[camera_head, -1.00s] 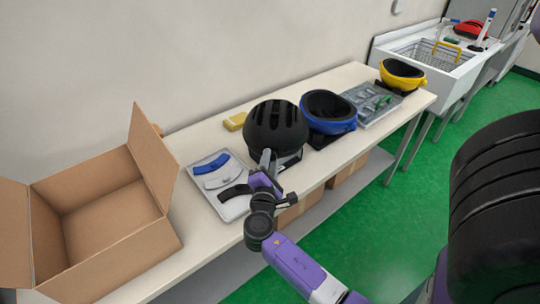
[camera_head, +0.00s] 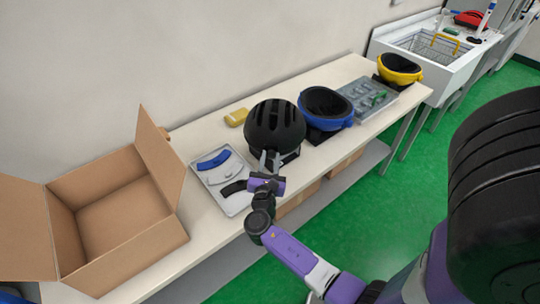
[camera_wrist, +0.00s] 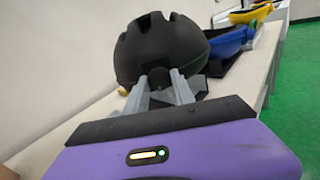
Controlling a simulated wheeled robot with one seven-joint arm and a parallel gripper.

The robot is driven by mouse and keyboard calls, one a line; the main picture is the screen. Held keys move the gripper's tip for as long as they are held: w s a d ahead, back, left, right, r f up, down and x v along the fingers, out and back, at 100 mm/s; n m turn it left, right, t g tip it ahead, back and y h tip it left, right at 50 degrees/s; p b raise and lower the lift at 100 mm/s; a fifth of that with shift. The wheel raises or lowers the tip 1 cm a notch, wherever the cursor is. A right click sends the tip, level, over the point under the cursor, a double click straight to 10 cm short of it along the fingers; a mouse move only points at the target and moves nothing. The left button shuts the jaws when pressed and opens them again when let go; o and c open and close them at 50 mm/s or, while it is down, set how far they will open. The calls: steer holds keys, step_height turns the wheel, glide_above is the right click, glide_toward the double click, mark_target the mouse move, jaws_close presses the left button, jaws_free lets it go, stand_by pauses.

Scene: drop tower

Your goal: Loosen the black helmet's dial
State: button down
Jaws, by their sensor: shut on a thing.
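The black helmet (camera_head: 277,124) sits upright with its vents on top, on a dark stand on the table; it also shows in the wrist view (camera_wrist: 160,45). My gripper (camera_head: 269,158) is at the helmet's near lower edge. In the wrist view my gripper (camera_wrist: 163,82) has its two grey fingers on either side of a small dark dial (camera_wrist: 176,74) low on the helmet. The fingers are shut on the dial, which is small and partly hidden by them.
A blue upturned helmet (camera_head: 326,108) stands close right of the black one, a yellow one (camera_head: 400,69) farther right. A grey tray (camera_head: 368,97) lies between them. A tray with pads (camera_head: 222,181) and an open cardboard box (camera_head: 112,215) are left. A yellow block (camera_head: 237,117) lies behind.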

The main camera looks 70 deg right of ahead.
steer(key=shift+r+n+p, duration=0.1)
steer(key=shift+n+p, duration=0.25)
steer(key=shift+n, duration=0.75)
steer(key=c, duration=1.1)
jaws_free()
steer(key=shift+o, duration=0.2)
steer(key=b+v, duration=0.1)
steer(key=v, duration=0.6)
steer(key=shift+s+a, duration=0.15)
steer(key=shift+a, duration=0.2)
